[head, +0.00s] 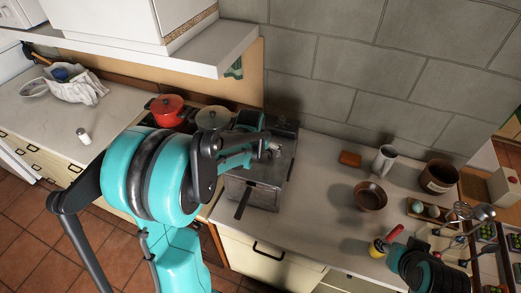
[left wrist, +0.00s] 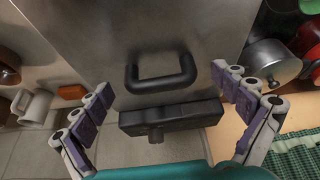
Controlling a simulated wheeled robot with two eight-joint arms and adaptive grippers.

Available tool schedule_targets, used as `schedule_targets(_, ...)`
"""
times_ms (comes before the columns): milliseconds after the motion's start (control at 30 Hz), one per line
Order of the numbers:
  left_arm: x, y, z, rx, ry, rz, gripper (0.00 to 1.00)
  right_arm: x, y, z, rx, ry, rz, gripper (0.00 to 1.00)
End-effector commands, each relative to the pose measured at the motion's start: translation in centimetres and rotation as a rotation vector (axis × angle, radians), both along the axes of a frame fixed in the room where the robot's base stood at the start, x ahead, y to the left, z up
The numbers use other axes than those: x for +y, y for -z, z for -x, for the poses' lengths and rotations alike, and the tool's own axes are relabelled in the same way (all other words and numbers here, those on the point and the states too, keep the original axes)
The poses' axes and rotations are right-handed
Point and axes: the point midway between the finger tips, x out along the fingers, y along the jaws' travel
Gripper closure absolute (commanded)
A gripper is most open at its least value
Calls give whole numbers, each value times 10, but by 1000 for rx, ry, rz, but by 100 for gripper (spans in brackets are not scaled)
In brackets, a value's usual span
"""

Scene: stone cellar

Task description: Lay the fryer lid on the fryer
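The steel fryer (head: 250,190) stands on the counter, with a dark handle (head: 243,203) sticking out at its front. My left gripper (head: 268,145) is above it and hides part of its top. In the left wrist view a flat steel surface, which looks like the fryer lid (left wrist: 205,45), carries a black loop handle (left wrist: 160,82). A black block (left wrist: 172,118) lies nearer the wrist. The left fingers (left wrist: 168,108) are spread wide on either side, empty. I cannot tell how the lid sits on the fryer.
A red pot (head: 166,108) and a grey pot (head: 212,118) stand left of the fryer. A brown bowl (head: 370,196), a mug (head: 384,160) and a brown pot (head: 438,177) stand to its right. A shelf (head: 215,55) overhangs the back left. Counter between fryer and bowl is clear.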

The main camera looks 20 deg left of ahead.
Motion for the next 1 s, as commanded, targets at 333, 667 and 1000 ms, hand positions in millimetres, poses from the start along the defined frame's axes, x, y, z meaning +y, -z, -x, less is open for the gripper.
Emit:
schedule_targets(333,-1,-8,4,0,0,0,2,0,0,0,0,0,0,60)
schedule_targets(667,-5,-68,31,0,0,0,2,0,0,0,0,0,0,60)
schedule_targets(1000,-8,-108,48,0,0,0,2,0,0,0,0,0,0,60)
